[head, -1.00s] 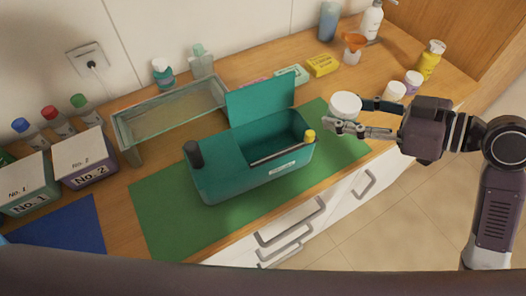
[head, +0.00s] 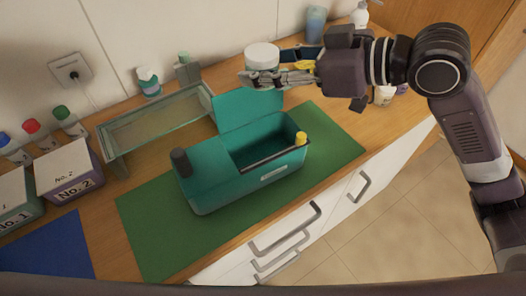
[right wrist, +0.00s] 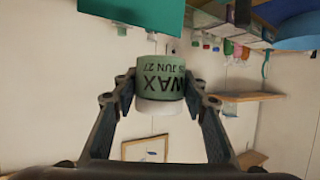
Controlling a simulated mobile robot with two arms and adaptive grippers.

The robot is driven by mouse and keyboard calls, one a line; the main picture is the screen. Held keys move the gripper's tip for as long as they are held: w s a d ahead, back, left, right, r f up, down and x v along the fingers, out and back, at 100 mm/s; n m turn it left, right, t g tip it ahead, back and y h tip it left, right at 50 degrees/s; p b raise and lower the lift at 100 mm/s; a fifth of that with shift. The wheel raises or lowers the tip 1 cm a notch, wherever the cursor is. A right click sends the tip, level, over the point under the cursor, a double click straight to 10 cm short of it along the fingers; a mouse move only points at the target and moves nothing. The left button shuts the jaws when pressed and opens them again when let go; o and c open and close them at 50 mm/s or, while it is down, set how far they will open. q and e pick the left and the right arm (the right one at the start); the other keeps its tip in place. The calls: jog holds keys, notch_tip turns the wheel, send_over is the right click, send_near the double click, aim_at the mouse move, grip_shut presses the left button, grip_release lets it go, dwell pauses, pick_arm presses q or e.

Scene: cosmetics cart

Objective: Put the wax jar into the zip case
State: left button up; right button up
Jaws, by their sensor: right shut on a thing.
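The wax jar (head: 262,56) has a white lid, and the right wrist view shows its green body with dark "WAX" lettering (right wrist: 160,82). My right gripper (head: 264,77) is shut on the jar and holds it in the air, above the back right of the zip case. In the right wrist view my gripper's fingers (right wrist: 160,88) press the jar from both sides. The teal zip case (head: 215,186) stands on a green mat, its lid (head: 232,112) raised at the back and its right compartment open. A dark knob and a yellow cap show on it. My left gripper is not in view.
A glass tray (head: 116,168) lies behind the case. Boxes marked No. 1 (head: 14,208) and No. 2 (head: 70,186), and a blue mat (head: 50,250), are at left. Bottles (head: 148,82) stand along the wall. The green mat (head: 155,240) is clear in front.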

jog(key=shift+f+p, duration=0.35)
jog(key=shift+f, duration=9.3)
